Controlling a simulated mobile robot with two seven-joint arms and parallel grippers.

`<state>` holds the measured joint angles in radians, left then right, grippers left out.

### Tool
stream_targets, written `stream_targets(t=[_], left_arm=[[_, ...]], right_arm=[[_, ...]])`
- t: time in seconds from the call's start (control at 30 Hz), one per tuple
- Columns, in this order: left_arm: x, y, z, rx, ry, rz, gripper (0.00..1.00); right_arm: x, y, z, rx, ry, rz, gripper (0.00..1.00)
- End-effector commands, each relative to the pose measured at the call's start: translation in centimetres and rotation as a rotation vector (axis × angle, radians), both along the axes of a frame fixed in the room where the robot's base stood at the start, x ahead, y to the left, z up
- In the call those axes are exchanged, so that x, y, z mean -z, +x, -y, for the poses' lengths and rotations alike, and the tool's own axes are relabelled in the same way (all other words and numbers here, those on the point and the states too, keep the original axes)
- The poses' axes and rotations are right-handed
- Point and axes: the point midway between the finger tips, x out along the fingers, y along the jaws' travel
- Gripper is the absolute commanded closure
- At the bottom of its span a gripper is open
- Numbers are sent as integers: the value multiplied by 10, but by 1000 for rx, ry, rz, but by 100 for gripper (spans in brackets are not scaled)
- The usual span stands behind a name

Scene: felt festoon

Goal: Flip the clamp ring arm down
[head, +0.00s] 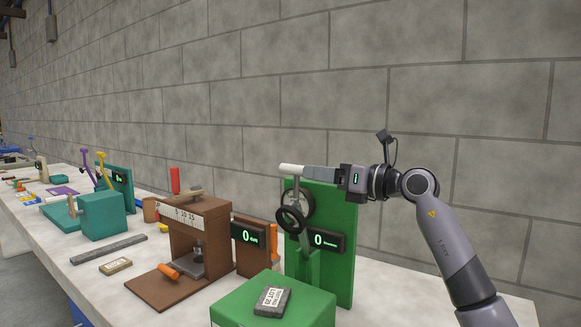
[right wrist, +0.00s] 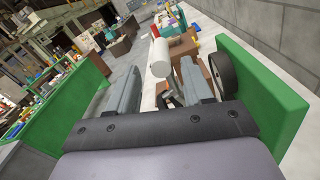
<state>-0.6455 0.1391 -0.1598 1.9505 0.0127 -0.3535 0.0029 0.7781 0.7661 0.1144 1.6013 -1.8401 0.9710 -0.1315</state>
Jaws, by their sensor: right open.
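The clamp ring arm seems to be the upright lever on the green station (head: 340,262), with a white cylindrical grip (head: 291,169) at its top. Dark rings (head: 291,217) sit below the grip in front of the green back plate. My right gripper (head: 308,172) is at the height of the grip, reaching in from the right. In the right wrist view its fingers (right wrist: 160,85) are apart, and the white grip (right wrist: 160,58) shows just beyond and between their tips. I cannot tell whether they touch it. My left gripper is not in view.
A black display (head: 327,241) reading 0 is on the green plate. A grey labelled block (head: 272,300) lies on the green base (head: 240,305). A brown press station (head: 205,240) stands to the left, with teal fixtures (head: 102,215) farther along the bench. A block wall (head: 430,130) is behind.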

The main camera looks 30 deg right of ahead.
Motion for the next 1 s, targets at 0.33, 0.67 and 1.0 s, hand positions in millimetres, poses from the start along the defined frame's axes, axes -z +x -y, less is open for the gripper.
stream_targets(t=[0.33,0.67,1.0], left_arm=[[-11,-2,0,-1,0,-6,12],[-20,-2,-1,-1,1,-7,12],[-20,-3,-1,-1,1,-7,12]], right_arm=[[-3,27,-12,-3,4,0,49],[-1,62,-26,-1,1,0,49],[0,66,-28,0,0,0,49]])
